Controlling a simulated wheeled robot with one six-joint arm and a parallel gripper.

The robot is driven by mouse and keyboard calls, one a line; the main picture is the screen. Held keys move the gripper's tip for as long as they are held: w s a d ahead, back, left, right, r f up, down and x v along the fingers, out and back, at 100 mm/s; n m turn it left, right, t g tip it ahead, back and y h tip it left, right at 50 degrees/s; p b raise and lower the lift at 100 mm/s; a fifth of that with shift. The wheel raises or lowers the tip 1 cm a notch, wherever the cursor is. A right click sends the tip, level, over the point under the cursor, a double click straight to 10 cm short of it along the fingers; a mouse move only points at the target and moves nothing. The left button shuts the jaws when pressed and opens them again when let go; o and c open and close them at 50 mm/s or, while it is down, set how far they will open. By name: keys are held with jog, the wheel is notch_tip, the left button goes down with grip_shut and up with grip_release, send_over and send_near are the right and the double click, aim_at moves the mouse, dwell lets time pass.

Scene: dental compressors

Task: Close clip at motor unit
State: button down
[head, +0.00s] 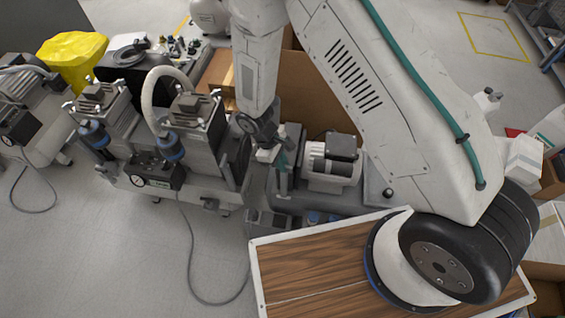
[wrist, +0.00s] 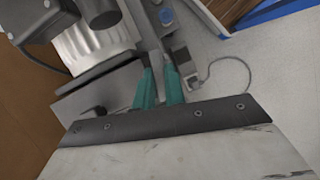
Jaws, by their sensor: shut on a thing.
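The motor unit (head: 332,165), a silver ribbed motor with a dark box on top, stands right of the compressors in the head view. In the wrist view the motor unit (wrist: 92,42) fills the upper left. My gripper (head: 283,166) is just left of the motor, pointing down. In the wrist view my gripper (wrist: 158,72) has its two teal fingers close together around a narrow grey piece, which appears to be the clip. The fingers hide most of it, so I cannot tell its position clearly.
Twin-head compressors (head: 150,135) with a gauge and a pale hose stand left of my gripper. A cardboard box (head: 325,85) is behind the motor. A wood-topped surface (head: 310,265) lies in front. A thin cable (head: 192,250) runs on the open grey floor.

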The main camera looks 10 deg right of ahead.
jog(key=m, duration=0.2)
jog(key=m+g+y, duration=0.1)
jog(key=m, duration=0.1)
jog(key=shift+w+d+m, duration=0.1)
jog(key=shift+w+m, duration=0.05)
jog(key=shift+m, duration=0.15)
jog(key=m+y, duration=0.1)
jog(key=m, duration=0.2)
jog(key=shift+d+m+g+y, duration=0.1)
jog(key=shift+m+g+y, duration=0.2)
jog(key=shift+m+y, duration=0.1)
jog(key=m+y, duration=0.1)
jog(key=m, duration=0.2)
jog(key=shift+d, duration=0.1)
jog(key=shift+m+y, duration=0.8)
jog(key=shift+m, duration=1.2)
jog(key=c, duration=1.5)
grip_release()
jog(key=shift+o, duration=0.2)
jog(key=shift+d, duration=0.1)
jog(key=v, duration=0.7)
jog(key=shift+r, duration=0.35)
